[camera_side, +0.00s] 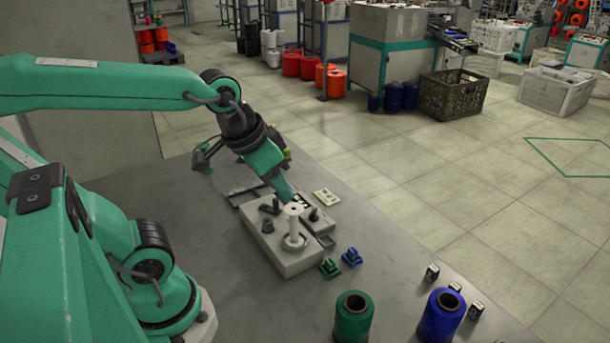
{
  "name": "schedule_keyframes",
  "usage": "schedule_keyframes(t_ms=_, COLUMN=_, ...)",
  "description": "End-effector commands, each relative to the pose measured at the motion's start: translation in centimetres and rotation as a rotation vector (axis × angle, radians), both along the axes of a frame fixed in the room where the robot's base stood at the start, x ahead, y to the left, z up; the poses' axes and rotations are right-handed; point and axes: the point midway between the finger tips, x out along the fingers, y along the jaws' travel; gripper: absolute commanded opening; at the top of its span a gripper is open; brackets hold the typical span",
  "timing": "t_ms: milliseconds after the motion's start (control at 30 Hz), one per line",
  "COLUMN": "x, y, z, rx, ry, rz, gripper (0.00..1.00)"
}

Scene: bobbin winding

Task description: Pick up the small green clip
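The small green clip (329,267) lies on the grey table, just right of the front corner of the winding unit. A similar blue clip (351,257) lies beside it, to the right and slightly farther back. My gripper (285,194) is above the back part of the winding unit, up and to the left of the green clip and clearly apart from it. Its fingertips are small and partly lost against the unit, so I cannot tell how far apart they are.
The pale winding unit (283,262) carries a white upright spindle (293,222) and dark posts. A green thread spool (353,318) and a blue one (441,317) stand at the front. Small dark-and-white blocks (432,273) sit near the table's right edge. Bare table lies around the clips.

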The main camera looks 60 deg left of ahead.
Motion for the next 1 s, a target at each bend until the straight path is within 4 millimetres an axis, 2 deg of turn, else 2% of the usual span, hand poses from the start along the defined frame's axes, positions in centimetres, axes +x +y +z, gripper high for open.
schedule_keyframes(t_ms=467, x=5.5, y=-1.2, z=-4.7, rx=-0.005, ry=0.192, rz=-0.004, gripper=0.31)
schedule_keyframes(t_ms=800, x=8.8, y=-2.3, z=-9.7, rx=-0.002, ry=0.326, rz=-0.003, gripper=0.31)
schedule_keyframes(t_ms=1000, x=10.1, y=-2.9, z=-12.6, rx=0.003, ry=0.391, rz=-0.002, gripper=0.31)
